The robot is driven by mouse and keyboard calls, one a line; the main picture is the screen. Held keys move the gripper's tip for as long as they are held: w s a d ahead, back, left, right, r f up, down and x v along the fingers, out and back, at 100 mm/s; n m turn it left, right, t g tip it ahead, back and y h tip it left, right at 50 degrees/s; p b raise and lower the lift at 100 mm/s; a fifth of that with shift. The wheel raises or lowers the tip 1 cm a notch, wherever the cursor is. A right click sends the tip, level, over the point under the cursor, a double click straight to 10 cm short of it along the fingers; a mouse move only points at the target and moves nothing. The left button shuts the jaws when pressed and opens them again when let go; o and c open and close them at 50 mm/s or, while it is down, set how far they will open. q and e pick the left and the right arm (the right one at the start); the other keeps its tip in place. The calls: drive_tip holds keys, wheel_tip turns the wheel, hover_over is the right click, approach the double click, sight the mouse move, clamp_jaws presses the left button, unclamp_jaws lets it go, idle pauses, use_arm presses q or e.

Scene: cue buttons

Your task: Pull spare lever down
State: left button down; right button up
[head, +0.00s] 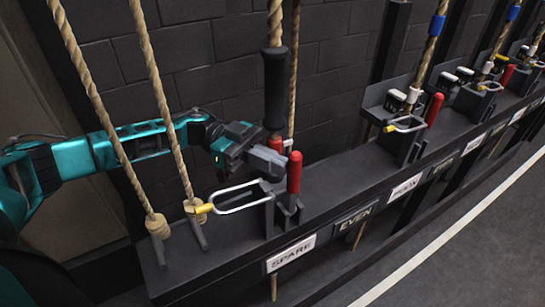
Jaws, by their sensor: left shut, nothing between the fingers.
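The spare lever (294,172) has a red handle that stands upright above the white SPARE label (290,254). A wire loop (240,197) with a yellow tip lies out to the left from its base. My left gripper (270,161) is shut and empty. Its fingertips are just left of the upper part of the red handle; I cannot tell whether they touch it. A rope with a black sleeve (275,90) hangs right behind the gripper, and its lower end is partly hidden. My right gripper is not in view.
Two ropes on wooden rings (158,227) rise at the left, close to my left arm. A dark rail (345,190) runs to the upper right with several more red levers, such as one (434,110), and wire loops. The floor (470,240) in front is clear.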

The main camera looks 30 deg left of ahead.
use_arm(q)
drive_tip(key=shift+s+d+r+p, duration=0.35)
drive_tip(key=shift+d+p, duration=0.1)
drive_tip(key=shift+p, duration=0.25)
drive_tip(key=shift+f, duration=0.1)
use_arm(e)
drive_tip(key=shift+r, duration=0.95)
use_arm(q)
drive_tip(key=shift+f, duration=0.1)
drive_tip(key=shift+w+a, duration=0.1)
drive_tip(key=shift+a, duration=0.3)
drive_tip(key=a+b, duration=0.1)
drive_tip(key=a, duration=1.1)
drive_tip(key=shift+w, duration=0.35)
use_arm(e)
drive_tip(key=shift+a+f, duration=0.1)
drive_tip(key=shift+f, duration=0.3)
